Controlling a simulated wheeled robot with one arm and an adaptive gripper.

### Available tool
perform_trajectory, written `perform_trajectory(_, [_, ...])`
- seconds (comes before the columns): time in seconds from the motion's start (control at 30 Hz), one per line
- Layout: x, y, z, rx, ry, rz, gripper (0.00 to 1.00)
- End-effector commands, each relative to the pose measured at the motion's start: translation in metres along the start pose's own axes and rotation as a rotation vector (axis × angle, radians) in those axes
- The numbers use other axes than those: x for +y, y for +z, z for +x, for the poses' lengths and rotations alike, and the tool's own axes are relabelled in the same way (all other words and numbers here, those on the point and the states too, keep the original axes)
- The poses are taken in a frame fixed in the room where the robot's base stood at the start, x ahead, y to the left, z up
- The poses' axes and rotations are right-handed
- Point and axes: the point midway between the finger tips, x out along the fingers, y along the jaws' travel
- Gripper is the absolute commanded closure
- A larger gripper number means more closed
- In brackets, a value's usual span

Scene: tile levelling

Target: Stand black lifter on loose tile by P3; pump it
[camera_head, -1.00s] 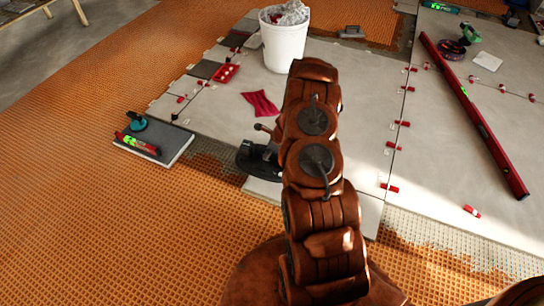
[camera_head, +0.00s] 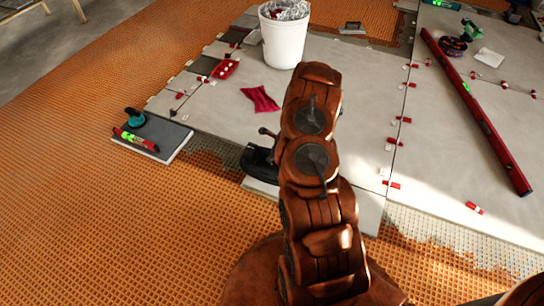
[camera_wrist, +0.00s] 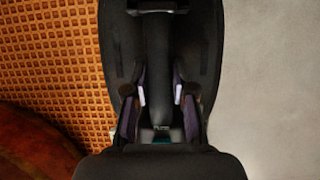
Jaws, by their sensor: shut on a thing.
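The black lifter (camera_head: 258,162) is at the near edge of the grey tiling, partly hidden behind my arm. A small knob on a stalk shows above it. A pale grey tile (camera_head: 370,213) lies under and beside it, mostly covered by my arm; I cannot tell whether the lifter touches it. No P3 mark is readable. In the wrist view my gripper (camera_wrist: 161,104) is shut on the black handle (camera_wrist: 157,65), a finger on each side. The lifter's dark body (camera_wrist: 205,45) spreads around it, with orange matting left and grey tile right.
A white bucket (camera_head: 284,42) and a red cloth (camera_head: 261,98) are on the tiles behind. A grey slab (camera_head: 172,142) with a red-and-green tool stands at left. A long red level (camera_head: 475,105) lies at right. Orange matting (camera_head: 80,230) is clear at front left.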

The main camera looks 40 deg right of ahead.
Motion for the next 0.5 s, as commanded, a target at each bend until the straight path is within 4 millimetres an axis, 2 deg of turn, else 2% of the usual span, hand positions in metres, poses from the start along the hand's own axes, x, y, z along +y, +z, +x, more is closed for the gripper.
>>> perform_trajectory(0.1, [-0.001, -0.004, 0.011, -0.001, -0.001, 0.000, 1.00])
perform_trajectory(0.5, [-0.001, -0.013, 0.033, -0.002, -0.001, 0.001, 1.00])
